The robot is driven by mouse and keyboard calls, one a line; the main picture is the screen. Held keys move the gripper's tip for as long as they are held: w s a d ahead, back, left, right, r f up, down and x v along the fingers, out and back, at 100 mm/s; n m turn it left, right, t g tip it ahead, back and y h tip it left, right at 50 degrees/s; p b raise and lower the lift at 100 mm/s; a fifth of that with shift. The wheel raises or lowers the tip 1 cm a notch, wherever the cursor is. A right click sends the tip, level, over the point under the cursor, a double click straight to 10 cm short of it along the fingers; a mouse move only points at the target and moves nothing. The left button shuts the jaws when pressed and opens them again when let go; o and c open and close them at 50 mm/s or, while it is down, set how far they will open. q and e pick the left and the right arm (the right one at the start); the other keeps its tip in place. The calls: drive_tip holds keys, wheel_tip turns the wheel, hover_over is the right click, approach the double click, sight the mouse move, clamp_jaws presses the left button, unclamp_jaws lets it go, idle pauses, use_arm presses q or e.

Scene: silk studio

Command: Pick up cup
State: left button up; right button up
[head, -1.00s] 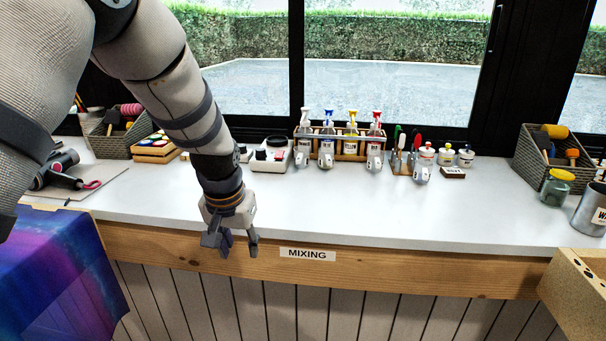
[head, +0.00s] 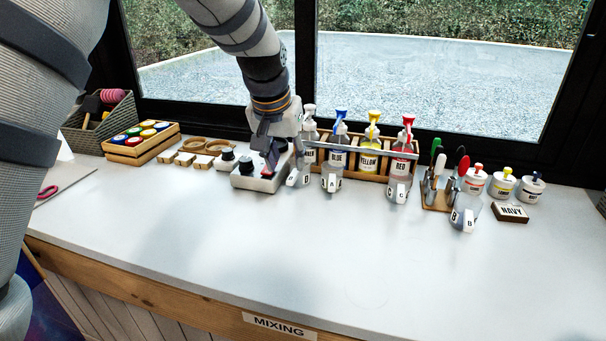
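Several small clear cups with letter tags stand on the white counter. The leftmost cup (head: 299,177) is just below and right of my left gripper. A second cup (head: 331,181), a third cup (head: 398,190) and a fourth cup (head: 464,215) stand further right. My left gripper (head: 284,158) points down with its fingers apart, over the right end of a white box and beside the leftmost cup. It looks empty; whether a finger touches that cup cannot be told. My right gripper is not in view.
A wooden rack (head: 352,160) of pump bottles stands behind the cups. The white box (head: 258,178) with dark knobs is under my gripper. A wooden stand (head: 438,195) with tools and a NAVY block (head: 510,212) are at right. The front counter (head: 230,250) is clear.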

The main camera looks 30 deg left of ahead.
sight(293, 175)
use_arm(q)
drive_tip(key=x, duration=0.2)
drive_tip(key=shift+w+d+f, duration=0.1)
drive_tip(key=shift+w+f, duration=0.1)
drive_tip(key=shift+f, duration=0.05)
drive_tip(key=x, duration=0.4)
drive_tip(key=shift+d+f+b, duration=0.15)
drive_tip(key=shift+b, duration=0.2)
drive_tip(key=shift+w+f, duration=0.15)
drive_tip(key=shift+w, duration=0.1)
drive_tip(key=shift+r, duration=0.2)
drive_tip(key=shift+c, duration=1)
clamp_jaws()
